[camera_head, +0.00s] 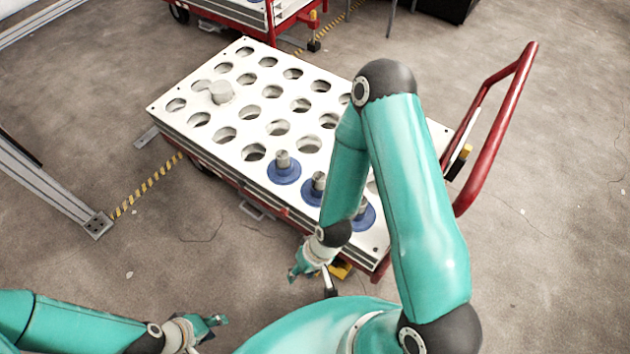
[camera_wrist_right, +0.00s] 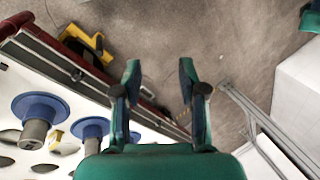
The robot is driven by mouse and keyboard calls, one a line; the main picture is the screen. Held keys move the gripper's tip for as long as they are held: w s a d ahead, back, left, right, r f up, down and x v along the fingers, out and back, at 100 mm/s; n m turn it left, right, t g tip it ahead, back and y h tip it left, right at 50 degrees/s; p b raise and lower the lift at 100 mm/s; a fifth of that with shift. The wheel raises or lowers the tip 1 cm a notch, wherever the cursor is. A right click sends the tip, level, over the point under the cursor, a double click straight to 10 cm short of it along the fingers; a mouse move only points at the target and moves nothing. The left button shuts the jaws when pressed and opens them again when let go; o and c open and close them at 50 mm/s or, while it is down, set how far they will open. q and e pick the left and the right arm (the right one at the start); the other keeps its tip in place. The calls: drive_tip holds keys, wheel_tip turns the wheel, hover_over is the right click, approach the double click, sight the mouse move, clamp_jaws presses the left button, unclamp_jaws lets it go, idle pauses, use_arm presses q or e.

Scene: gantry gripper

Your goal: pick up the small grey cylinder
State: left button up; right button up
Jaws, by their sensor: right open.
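A small plain grey cylinder (camera_head: 221,92) stands upright among the holes near the left end of the white perforated cart top (camera_head: 205,146) in the head view. My right gripper (camera_head: 300,272) hangs beside the cart's near edge, well away from the cylinder. In the right wrist view its two fingers (camera_wrist_right: 160,82) are spread, with nothing between them. My left gripper (camera_head: 216,322) is low at the bottom left of the head view, away from the cart. It is too small to tell how its fingers stand. I cannot pick out the plain cylinder in the wrist view.
A red handle (camera_head: 497,130) rises at the cart's right end. My right arm covers part of the top. A second red cart (camera_head: 250,14) stands behind.

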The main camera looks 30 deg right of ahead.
sight(320, 177)
drive_tip(key=shift+o, duration=0.3)
